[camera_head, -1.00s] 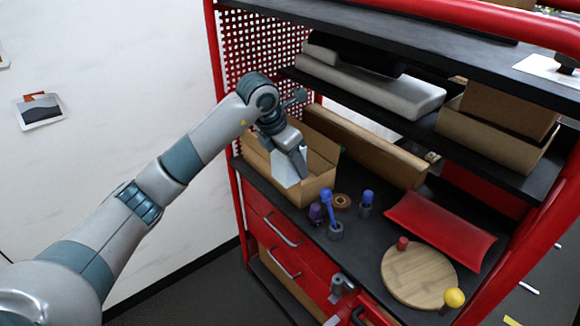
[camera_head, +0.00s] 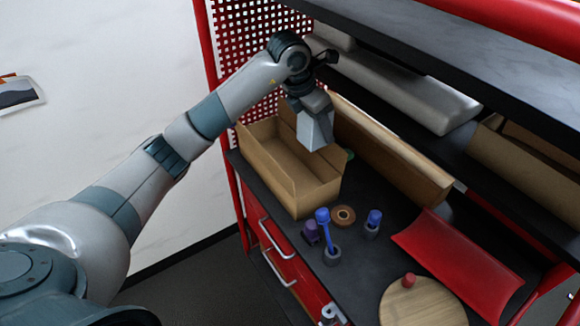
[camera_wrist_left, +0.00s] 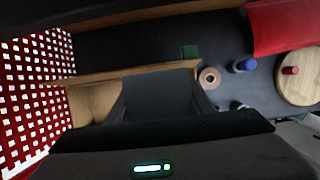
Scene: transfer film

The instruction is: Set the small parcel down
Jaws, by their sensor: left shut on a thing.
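The small parcel (camera_head: 315,131) is a pale grey-white block in the head view. My left gripper (camera_head: 316,112) is shut on it and holds it up by the back right side of an open cardboard box (camera_head: 313,198). The parcel hides part of the box's far side, and I cannot tell whether they touch. In the left wrist view, my left gripper (camera_wrist_left: 160,100) shows as a dark shape with a box wall (camera_wrist_left: 95,104) beside it; I cannot make out the parcel there. My right gripper is not in view.
A long cardboard piece (camera_head: 395,160) stands behind the box. Blue-topped tools (camera_head: 373,224), a brown ring (camera_head: 343,215), a red curved panel (camera_head: 458,262) and a round wooden board (camera_head: 420,305) occupy the dark shelf (camera_head: 385,262). A higher shelf (camera_head: 440,60) overhangs the back.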

